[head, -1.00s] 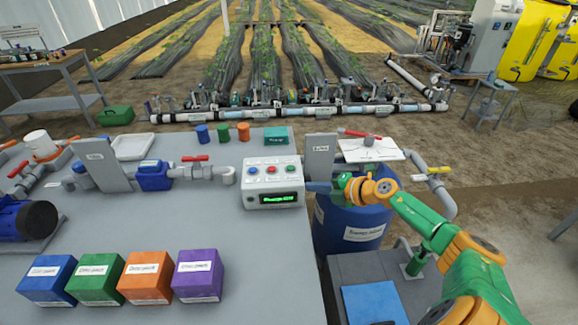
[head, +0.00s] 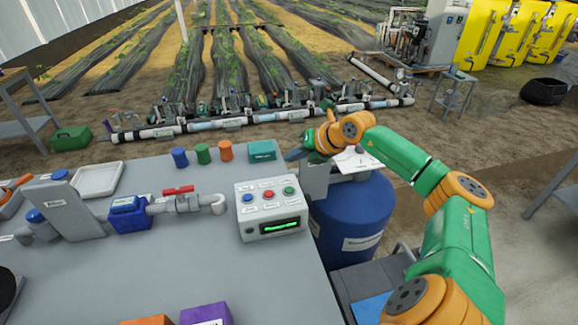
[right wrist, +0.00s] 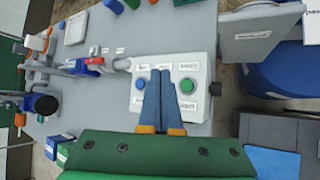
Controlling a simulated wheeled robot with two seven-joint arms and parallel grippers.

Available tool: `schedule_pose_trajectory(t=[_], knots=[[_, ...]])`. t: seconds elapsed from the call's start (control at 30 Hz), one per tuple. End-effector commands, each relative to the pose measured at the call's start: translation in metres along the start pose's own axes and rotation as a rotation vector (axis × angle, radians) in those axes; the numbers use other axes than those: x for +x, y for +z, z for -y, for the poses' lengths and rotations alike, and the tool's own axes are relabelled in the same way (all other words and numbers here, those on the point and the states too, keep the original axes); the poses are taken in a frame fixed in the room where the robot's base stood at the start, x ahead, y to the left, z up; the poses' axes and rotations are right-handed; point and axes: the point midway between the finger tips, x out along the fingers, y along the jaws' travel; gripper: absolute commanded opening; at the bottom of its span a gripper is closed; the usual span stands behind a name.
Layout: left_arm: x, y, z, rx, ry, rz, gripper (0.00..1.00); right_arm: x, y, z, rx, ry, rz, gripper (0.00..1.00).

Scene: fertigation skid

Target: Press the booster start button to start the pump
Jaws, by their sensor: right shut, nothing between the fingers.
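The grey control box (head: 268,225) stands at the right part of the grey bench. Its sloped face has a blue button (head: 248,198), a red button (head: 269,194) and a green button (head: 289,190), above a lit green display (head: 280,227). The button labels are too small to read. My right gripper (head: 293,155) is shut and empty, raised behind and above the box's right side. In the right wrist view its blue fingers (right wrist: 160,78) cover the middle of the face, hiding the red button, between the blue button (right wrist: 139,84) and the green button (right wrist: 187,85). My left gripper is not visible.
A grey upright panel (head: 314,181) and a blue barrel (head: 358,220) stand right of the box. A pipe with a red-handled valve (head: 180,190) lies to its left. Small coloured cylinders (head: 203,154) stand behind. The bench in front of the box is clear.

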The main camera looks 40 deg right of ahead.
Motion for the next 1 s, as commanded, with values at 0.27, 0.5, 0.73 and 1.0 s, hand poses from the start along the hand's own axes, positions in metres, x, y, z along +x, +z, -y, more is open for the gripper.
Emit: schedule_pose_trajectory(t=[0.27,0.5,0.73,1.0], knots=[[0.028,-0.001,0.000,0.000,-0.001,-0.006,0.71,0.023,-0.016,0.016,0.001,0.001,0.000,0.00],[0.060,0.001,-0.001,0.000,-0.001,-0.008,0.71,0.048,-0.035,0.035,0.000,0.001,0.000,0.00],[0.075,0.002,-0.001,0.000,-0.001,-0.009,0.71,0.061,-0.045,0.044,0.000,0.001,0.000,0.00],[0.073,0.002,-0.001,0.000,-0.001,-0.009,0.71,0.060,-0.044,0.044,0.000,0.001,0.000,0.00]])
